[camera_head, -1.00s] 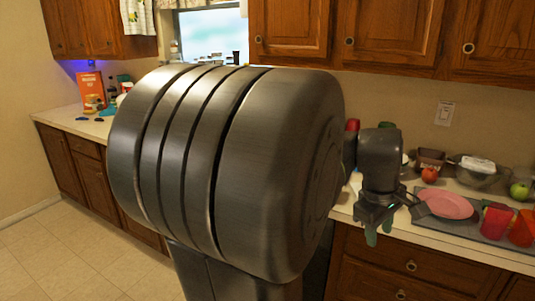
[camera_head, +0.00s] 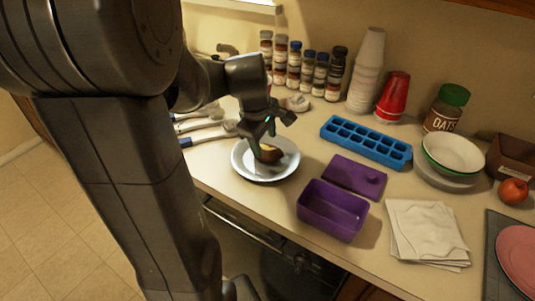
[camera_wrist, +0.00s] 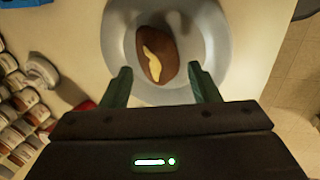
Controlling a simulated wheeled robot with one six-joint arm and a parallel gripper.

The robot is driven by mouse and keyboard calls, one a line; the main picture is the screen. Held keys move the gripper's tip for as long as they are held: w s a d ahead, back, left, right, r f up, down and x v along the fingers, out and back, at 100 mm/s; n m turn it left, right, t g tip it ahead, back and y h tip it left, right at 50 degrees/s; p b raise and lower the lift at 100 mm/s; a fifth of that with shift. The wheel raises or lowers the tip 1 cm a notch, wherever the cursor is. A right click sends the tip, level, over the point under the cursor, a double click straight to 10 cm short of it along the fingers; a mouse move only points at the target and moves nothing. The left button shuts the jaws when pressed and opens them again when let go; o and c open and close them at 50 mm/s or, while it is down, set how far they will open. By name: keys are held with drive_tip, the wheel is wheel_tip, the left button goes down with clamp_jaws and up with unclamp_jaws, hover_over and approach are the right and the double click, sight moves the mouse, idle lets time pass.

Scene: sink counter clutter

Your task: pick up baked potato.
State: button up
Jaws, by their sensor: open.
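The baked potato (camera_head: 270,155) is brown with a yellow strip on top. It lies on a white plate (camera_head: 288,168) on the counter. In the wrist view the potato (camera_wrist: 165,62) lies ahead of my fingertips, near the middle of the plate (camera_wrist: 215,30). My gripper (camera_head: 266,140) is above the plate in the head view, close over the potato and partly covering it. In the wrist view my gripper (camera_wrist: 160,80) is open, with its two green fingers apart and nothing between them. I cannot tell the exact height gap.
A purple box (camera_head: 332,212) and its purple lid (camera_head: 355,178) lie right of the plate. A blue ice tray (camera_head: 366,142) is behind them. Several spice jars (camera_head: 294,65) line the wall. Brushes (camera_head: 208,134) lie left of the plate. Napkins (camera_head: 425,232) are farther right.

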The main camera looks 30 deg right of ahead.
sight(266, 149)
drive_tip(key=x, duration=0.5)
drive_tip(key=shift+w+f, duration=0.1)
drive_tip(key=shift+w, duration=0.15)
drive_tip(key=c, duration=0.7)
drive_tip(key=shift+d, duration=0.1)
